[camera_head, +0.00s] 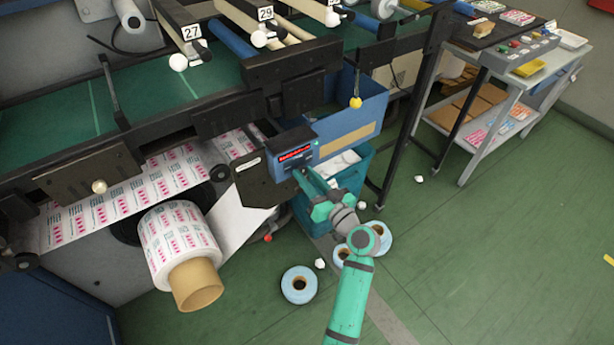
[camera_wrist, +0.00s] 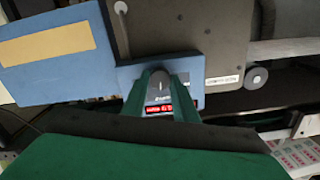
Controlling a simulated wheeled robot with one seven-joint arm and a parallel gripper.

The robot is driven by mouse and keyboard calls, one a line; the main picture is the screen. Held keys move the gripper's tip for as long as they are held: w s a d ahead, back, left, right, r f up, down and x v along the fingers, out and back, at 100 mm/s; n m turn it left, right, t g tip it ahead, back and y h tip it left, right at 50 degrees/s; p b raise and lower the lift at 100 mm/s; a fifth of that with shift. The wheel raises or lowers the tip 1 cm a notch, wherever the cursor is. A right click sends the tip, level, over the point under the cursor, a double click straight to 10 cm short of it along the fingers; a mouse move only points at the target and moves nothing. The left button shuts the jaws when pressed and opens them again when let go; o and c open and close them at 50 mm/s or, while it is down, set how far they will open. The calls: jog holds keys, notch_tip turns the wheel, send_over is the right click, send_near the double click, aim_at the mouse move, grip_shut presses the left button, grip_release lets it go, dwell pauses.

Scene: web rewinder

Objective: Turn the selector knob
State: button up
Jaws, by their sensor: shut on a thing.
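The selector knob (camera_wrist: 159,83) is a dark grey knob on the blue face of a small control box (camera_wrist: 190,76). In the head view the box (camera_head: 307,148) has a red lit display and sits at the end of a dark machine plate. My gripper (camera_head: 302,174) reaches up to the box from below right. In the wrist view its two green fingers stand on either side of the knob and are shut on it. The knob is hidden in the head view, and the fingers partly cover the box face in the wrist view.
A paper roll (camera_head: 179,241) with printed web is left of the box. A blue panel (camera_head: 358,107) and teal bin (camera_head: 346,177) are close behind my gripper. Blue rolls (camera_head: 299,284) lie on the floor.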

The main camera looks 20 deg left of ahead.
jog(key=m, duration=0.3)
jog(key=shift+m, duration=2.4)
jog(key=o, duration=1.1)
jog(key=shift+c, duration=0.2)
jog(key=v, duration=1.1)
jog(key=shift+f, duration=0.1)
